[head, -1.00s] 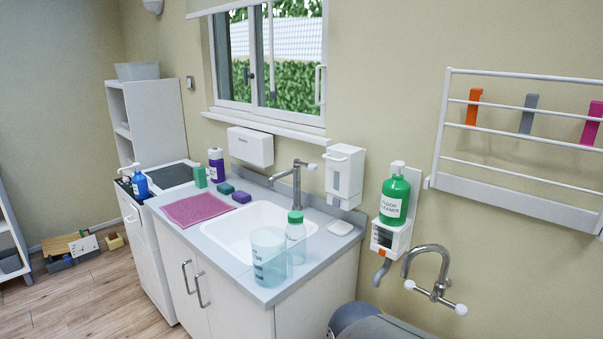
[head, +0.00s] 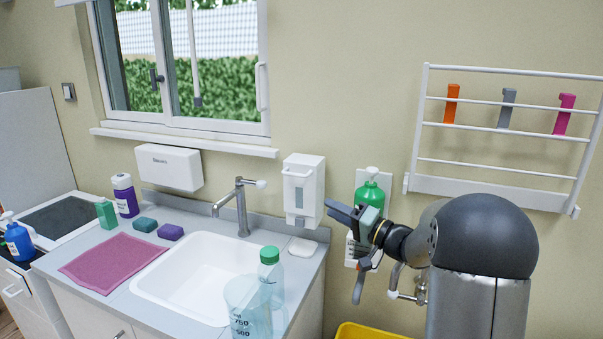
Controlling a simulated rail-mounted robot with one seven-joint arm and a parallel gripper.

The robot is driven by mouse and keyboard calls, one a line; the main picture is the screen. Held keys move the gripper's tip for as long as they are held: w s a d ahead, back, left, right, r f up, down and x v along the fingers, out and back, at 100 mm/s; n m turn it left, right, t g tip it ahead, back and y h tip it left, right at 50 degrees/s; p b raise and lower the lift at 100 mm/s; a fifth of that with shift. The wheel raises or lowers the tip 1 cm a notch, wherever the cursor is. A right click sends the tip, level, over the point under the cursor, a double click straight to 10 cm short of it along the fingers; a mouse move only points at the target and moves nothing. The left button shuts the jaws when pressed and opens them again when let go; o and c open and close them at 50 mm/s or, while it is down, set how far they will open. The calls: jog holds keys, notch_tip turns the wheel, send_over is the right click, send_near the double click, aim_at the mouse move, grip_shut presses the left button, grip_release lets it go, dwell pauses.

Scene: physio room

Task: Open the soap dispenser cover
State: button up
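The white soap dispenser (head: 303,190) is mounted on the wall to the right of the tap, above the counter's back edge. Its front has a narrow window, and a bar or handle shows near its top. Its cover looks closed. My gripper (head: 336,212) is just right of the dispenser in the picture, near its lower right corner. It is seen side-on and small, so I cannot tell its finger gap or its exact distance from the dispenser. I see nothing held in it.
A green bottle (head: 371,192) on a wall holder is partly behind my gripper. The tap (head: 241,210) stands left of the dispenser. A clear bottle (head: 270,275) and a measuring jug (head: 247,308) stand at the counter's front right. A wall rack (head: 490,186) is at right.

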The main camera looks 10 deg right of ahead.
jog(key=w+d+t, duration=0.1)
jog(key=d, duration=0.1)
jog(key=p, duration=0.6)
send_near(294, 175)
jog(key=shift+h, duration=0.3)
jog(key=x, duration=0.9)
jog(key=shift+d+r, duration=0.1)
jog(key=shift+r, duration=0.05)
jog(key=shift+w+a+m, duration=0.3)
jog(key=shift+w+a, duration=0.05)
jog(key=shift+w, duration=0.25)
grip_shut()
